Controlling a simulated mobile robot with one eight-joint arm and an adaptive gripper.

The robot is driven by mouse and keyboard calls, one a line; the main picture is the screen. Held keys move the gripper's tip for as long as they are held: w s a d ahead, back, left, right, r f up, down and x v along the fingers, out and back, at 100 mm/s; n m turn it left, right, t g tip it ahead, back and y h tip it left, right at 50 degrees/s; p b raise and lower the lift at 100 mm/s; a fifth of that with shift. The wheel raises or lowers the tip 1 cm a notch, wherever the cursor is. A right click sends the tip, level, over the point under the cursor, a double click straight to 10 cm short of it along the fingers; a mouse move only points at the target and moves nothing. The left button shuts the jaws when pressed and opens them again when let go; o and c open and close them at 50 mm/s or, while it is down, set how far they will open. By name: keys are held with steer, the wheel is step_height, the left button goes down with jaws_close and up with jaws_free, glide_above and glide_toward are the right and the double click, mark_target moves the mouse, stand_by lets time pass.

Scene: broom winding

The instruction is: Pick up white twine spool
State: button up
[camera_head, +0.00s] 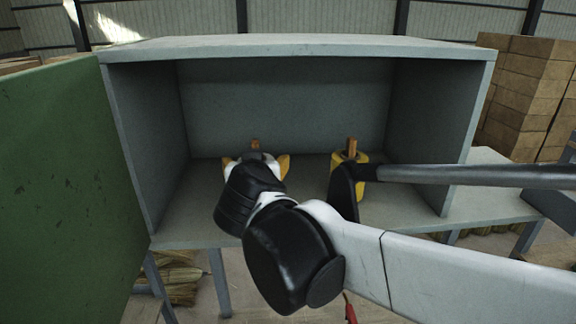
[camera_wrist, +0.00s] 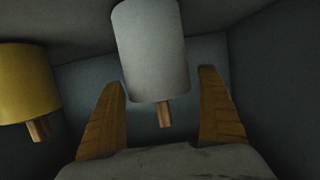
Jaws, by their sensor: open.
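The white twine spool (camera_wrist: 152,50) shows in the wrist view with a wooden peg (camera_wrist: 165,114) sticking out of its end. My gripper (camera_wrist: 160,82) is open, with one brown-orange finger on each side of the spool and visible gaps between. In the head view my gripper (camera_head: 257,166) reaches into the grey cabinet and hides most of the white spool; its peg (camera_head: 255,145) shows above. A yellow spool (camera_wrist: 27,82) with its own peg stands beside it in the wrist view; in the head view this yellow spool (camera_head: 362,185) is to the right, partly covered by my arm.
The grey open-fronted cabinet (camera_head: 290,47) has side walls, a back and a roof close around my gripper. A green panel (camera_head: 65,170) stands at the left. Stacked brown blocks (camera_head: 530,90) are behind on the right. The shelf floor between the spools looks clear.

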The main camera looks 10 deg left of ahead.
steer(key=shift+s+d, duration=0.1)
steer(key=shift+s, duration=0.1)
steer(key=shift+r, duration=0.1)
steer(key=c, duration=1.5)
